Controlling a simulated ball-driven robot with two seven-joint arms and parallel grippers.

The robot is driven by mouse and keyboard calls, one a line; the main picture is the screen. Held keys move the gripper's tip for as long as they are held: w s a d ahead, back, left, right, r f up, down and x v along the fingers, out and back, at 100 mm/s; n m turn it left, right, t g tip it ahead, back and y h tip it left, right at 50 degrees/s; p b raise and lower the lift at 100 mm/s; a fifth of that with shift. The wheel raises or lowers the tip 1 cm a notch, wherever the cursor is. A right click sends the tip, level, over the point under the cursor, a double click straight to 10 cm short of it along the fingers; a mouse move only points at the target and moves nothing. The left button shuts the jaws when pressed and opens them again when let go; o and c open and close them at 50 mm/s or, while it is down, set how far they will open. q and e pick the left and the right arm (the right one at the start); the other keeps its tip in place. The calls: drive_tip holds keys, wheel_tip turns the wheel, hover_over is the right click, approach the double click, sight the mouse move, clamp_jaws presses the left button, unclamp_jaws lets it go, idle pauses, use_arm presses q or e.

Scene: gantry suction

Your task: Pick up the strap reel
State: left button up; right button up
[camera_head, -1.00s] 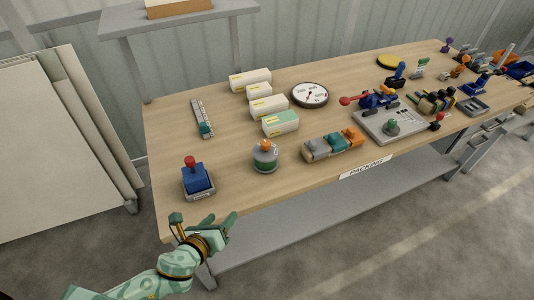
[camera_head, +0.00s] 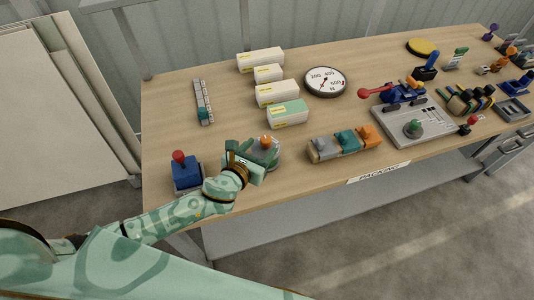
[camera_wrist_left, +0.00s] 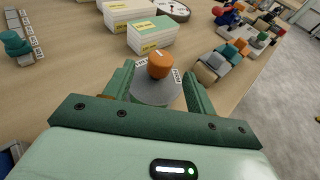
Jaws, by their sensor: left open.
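The strap reel (camera_head: 267,148) appears to be the squat grey round piece with an orange knob on top, standing upright near the table's front edge. In the head view my left gripper (camera_head: 246,160) reaches over the table edge and covers its near left side. In the left wrist view the reel (camera_wrist_left: 158,88) stands between the two green fingers of my left gripper (camera_wrist_left: 158,85), which is open. One finger is on each side of it; I cannot tell whether they touch it. The reel's lower near side is hidden by the gripper. My right gripper is not in view.
A blue box with a red knob (camera_head: 187,174) stands left, close to my left forearm. White cartons (camera_head: 277,94) stand behind the reel. Grey, teal and orange blocks (camera_head: 344,144) sit to its right. A round dial (camera_head: 325,82) lies farther back. Bare wood lies between these.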

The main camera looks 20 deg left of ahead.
sight(269, 138)
use_arm(q)
drive_tip(key=shift+w+d+f, duration=0.1)
drive_tip(key=shift+w+f, duration=0.1)
drive_tip(key=shift+w, duration=0.4)
drive_tip(key=b+x, duration=0.1)
drive_tip(key=x, duration=0.4)
drive_tip(key=shift+b, duration=0.3)
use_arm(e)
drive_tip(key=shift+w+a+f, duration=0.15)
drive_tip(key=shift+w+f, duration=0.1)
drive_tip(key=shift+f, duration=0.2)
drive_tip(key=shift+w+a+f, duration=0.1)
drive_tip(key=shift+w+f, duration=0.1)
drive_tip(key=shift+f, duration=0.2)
use_arm(q)
drive_tip(key=shift+r, duration=0.1)
drive_tip(key=c, duration=1)
clamp_jaws()
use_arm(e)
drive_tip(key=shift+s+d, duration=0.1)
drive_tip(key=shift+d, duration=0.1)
